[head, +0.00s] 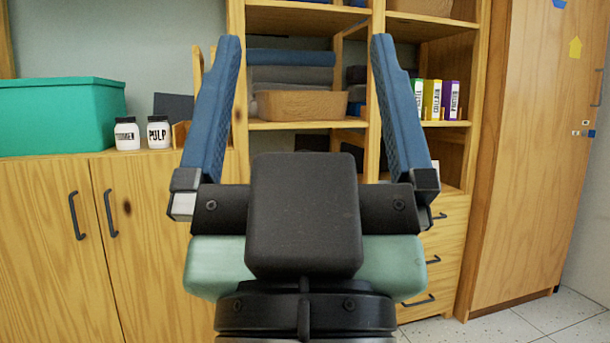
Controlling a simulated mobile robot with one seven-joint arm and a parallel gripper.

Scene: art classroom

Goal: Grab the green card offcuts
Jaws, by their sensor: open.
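No green card offcuts can be made out in this view. The gripper and its dark wrist hide the lower middle of the shelf unit.
A teal box (62,116) and two white jars, one labelled PULP (158,133), stand on a wooden cabinet (52,215) at left. A tall wooden cupboard (535,150) stands right; floor shows lower right.

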